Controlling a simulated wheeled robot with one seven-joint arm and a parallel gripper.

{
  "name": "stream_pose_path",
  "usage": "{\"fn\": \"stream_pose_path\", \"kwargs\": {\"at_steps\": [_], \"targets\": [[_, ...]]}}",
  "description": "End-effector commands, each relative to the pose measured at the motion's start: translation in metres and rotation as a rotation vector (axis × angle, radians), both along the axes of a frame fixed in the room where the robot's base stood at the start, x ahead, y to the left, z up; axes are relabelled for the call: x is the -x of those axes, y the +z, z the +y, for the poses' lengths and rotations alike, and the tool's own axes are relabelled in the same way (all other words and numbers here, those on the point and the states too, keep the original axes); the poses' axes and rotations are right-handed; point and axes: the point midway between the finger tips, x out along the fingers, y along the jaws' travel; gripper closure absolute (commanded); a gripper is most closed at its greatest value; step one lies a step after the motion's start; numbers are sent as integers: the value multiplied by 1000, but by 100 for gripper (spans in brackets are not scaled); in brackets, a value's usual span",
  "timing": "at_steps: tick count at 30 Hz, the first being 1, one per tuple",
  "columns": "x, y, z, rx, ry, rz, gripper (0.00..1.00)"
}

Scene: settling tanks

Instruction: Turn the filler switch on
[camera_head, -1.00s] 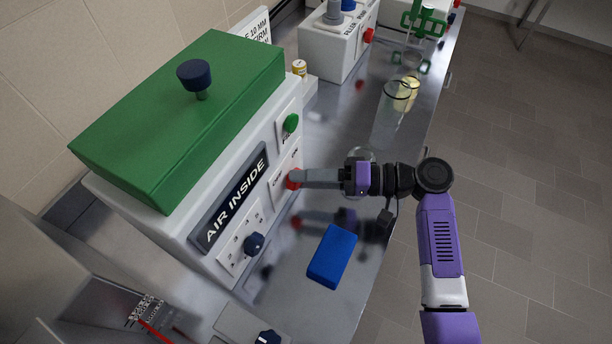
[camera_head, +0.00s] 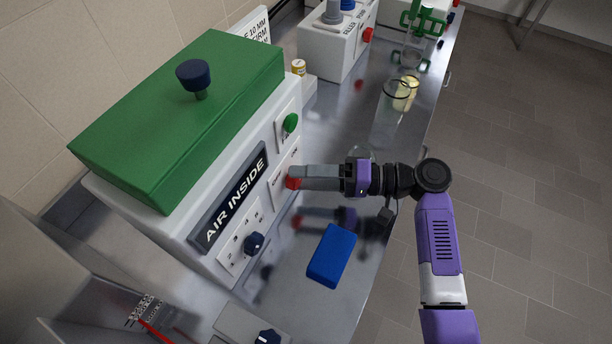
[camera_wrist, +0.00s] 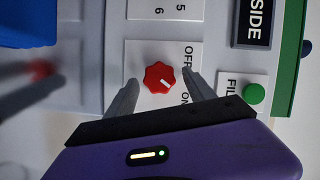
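The red switch knob (camera_head: 291,184) is on the front of the white, green-topped box lettered AIR INSIDE. In the wrist view the knob (camera_wrist: 156,73) sits beside the OFF and ON labels, its white mark pointing toward ON. My gripper (camera_head: 301,177) is at the knob. In the wrist view the fingers of my gripper (camera_wrist: 160,78) stand apart, one on each side of the knob, with visible gaps. A round green part (camera_head: 291,122) is above the switch, beside a label starting FIL in the wrist view.
A dark blue knob (camera_head: 253,243) is lower on the same front. A blue block (camera_head: 332,256) lies on the metal bench below my gripper. Glass vessels (camera_head: 397,97) stand farther back. Another white box (camera_head: 330,55) with a red knob stands behind.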

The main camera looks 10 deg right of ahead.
Motion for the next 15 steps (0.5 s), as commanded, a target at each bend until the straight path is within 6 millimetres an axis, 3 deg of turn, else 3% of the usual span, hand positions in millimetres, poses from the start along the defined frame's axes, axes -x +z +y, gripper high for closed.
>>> {"fn": "stream_pose_path", "kwargs": {"at_steps": [8, 15], "targets": [[1, -1, -5, 0, 0, -1, 37], [8, 2, -40, 0, -2, -2, 37]]}}
